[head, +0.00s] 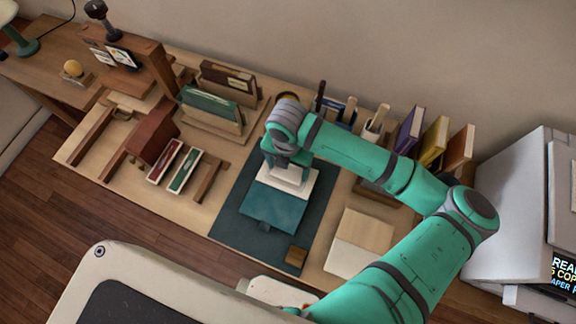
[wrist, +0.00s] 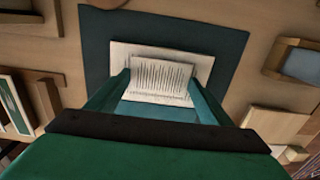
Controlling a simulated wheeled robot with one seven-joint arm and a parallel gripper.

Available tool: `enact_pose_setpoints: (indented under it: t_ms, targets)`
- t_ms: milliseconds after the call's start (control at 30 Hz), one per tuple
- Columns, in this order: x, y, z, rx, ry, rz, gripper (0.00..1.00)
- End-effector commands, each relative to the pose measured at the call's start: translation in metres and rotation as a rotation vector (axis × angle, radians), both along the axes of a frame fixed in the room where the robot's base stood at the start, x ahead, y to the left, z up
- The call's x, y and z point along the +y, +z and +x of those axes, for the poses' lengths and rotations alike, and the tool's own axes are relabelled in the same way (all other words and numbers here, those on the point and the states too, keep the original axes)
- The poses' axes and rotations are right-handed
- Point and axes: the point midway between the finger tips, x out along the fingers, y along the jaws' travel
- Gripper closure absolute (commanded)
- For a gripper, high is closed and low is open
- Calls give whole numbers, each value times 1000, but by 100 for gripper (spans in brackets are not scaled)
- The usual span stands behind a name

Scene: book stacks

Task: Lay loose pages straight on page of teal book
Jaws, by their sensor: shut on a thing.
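The teal book (head: 272,207) lies open on a dark teal mat, its cover toward the front and white pages behind it. My gripper (head: 287,172) is over the white pages, pointing down. In the wrist view my gripper (wrist: 160,82) has one finger at each side of the loose pages (wrist: 162,78), a small white sheet with printed lines, and is shut on them. They are over the larger white page of the book (wrist: 203,65) and look roughly in line with it. I cannot tell whether they touch it. My gripper and arm hide part of the pages in the head view.
The dark mat (head: 232,215) has a small wooden block (head: 297,255) at its front right corner. A pale wooden board (head: 362,232) lies to the right. A red press block (head: 153,135) and two narrow trays stand left. Upright books (head: 408,130) stand at the back right.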

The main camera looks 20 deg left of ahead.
Motion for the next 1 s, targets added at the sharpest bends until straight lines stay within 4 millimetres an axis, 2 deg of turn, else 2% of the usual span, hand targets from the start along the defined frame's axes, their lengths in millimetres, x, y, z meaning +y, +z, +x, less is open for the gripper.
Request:
enact_pose_setpoints:
  t_ms: [1000]
  targets:
    - [0, -9, 0, 0, 0, 1, 47]
